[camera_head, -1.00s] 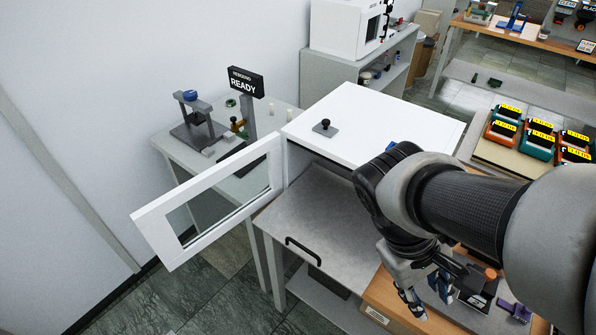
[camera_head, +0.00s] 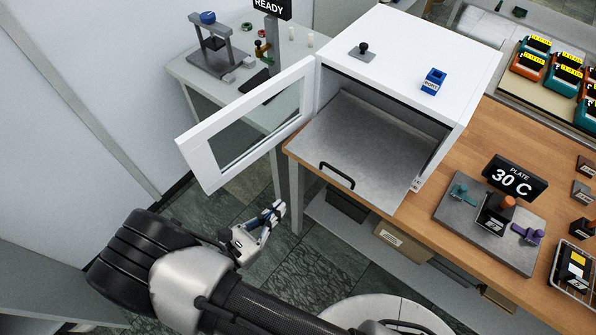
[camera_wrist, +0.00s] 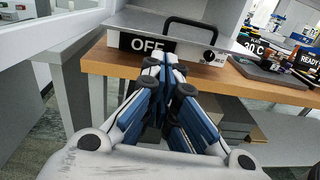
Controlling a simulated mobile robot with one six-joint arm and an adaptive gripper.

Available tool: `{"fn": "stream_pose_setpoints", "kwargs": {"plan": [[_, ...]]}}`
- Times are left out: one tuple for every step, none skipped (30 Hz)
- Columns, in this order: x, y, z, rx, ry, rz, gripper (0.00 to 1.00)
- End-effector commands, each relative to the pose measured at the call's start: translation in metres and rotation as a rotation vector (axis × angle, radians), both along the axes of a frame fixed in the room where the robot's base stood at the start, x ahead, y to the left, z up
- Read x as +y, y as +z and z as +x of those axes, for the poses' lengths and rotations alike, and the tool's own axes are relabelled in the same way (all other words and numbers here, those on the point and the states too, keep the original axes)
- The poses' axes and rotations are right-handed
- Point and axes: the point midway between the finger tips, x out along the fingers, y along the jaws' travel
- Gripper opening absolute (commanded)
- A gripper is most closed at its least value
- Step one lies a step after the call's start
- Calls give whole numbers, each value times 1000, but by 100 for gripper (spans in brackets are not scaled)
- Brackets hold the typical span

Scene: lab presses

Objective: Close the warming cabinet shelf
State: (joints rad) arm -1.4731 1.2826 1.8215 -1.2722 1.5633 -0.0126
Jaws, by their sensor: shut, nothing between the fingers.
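The white warming cabinet (camera_head: 420,50) stands on the wooden bench with its framed glass door (camera_head: 200,160) swung open to the left. Its grey metal shelf (camera_head: 365,135) is pulled out through the front opening, and a black bar handle (camera_head: 337,175) is on its front edge. In the wrist view the handle (camera_wrist: 190,30) stands above an OFF display (camera_wrist: 147,44) and a knob. My gripper (camera_head: 277,207) is shut and empty, in front of and left of the shelf, apart from the handle. In the wrist view the closed fingertips (camera_wrist: 165,62) point toward the cabinet front.
A hot plate (camera_head: 485,228) reading 30 C stands on the bench (camera_head: 430,210) to the right. A side table (camera_head: 187,70) with a press stands behind the open door. A blue block (camera_head: 433,80) sits on the cabinet top.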

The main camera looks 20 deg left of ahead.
Motion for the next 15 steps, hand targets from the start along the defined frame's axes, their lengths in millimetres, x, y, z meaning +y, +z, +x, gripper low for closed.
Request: {"fn": "stream_pose_setpoints", "kwargs": {"plan": [[3, -5, -4, -4, 27, -17, 0], [5, -7, -5, -7, 38, -23, 0], [5, -9, -5, -9, 46, -29, 0], [5, -9, -4, -10, 49, -30, 0], [5, -9, -2, -11, 50, -32, 0], [4, -9, 1, -11, 50, -32, 0], [2, -9, 5, -10, 49, -30, 0], [0, -9, 9, -10, 47, -30, 0], [-2, -9, 15, -10, 46, -29, 0], [-4, -9, 20, -10, 45, -29, 0], [-6, -9, 26, -9, 44, -29, 0], [-10, -10, 34, -9, 43, -30, 0], [-12, -10, 40, -9, 43, -30, 0], [-14, -10, 47, -8, 42, -29, 0], [-17, -9, 55, -9, 43, -29, 0]]}}
